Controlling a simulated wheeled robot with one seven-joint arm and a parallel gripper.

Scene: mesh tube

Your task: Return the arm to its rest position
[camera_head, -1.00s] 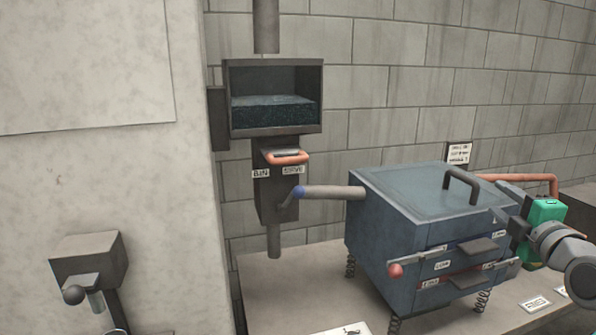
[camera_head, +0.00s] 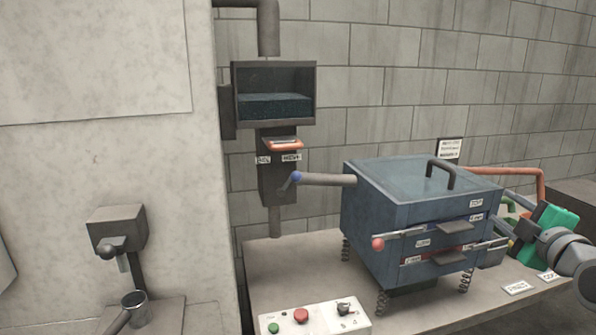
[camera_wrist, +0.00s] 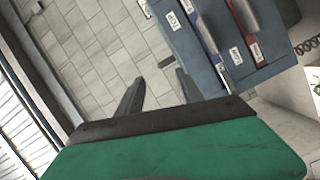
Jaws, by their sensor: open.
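My gripper (camera_wrist: 158,82) shows in the wrist view with its two dark fingers apart and nothing between them. Its green body fills the bottom of that view. In the head view my arm comes in from the right edge, with the green part of the gripper (camera_head: 553,226) just right of the blue sieve box (camera_head: 372,225). The fingers are partly lost against the box's corner there, so I cannot tell whether they touch it. The box's labelled drawer fronts also show in the wrist view (camera_wrist: 190,45), to the right of the fingers.
A hopper with dark material (camera_head: 275,106) hangs on the wall, with an orange-handled gate (camera_head: 283,145) below. A control panel (camera_head: 315,317) with green and red buttons is at the bottom. A metal cup (camera_head: 135,306) stands at left.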

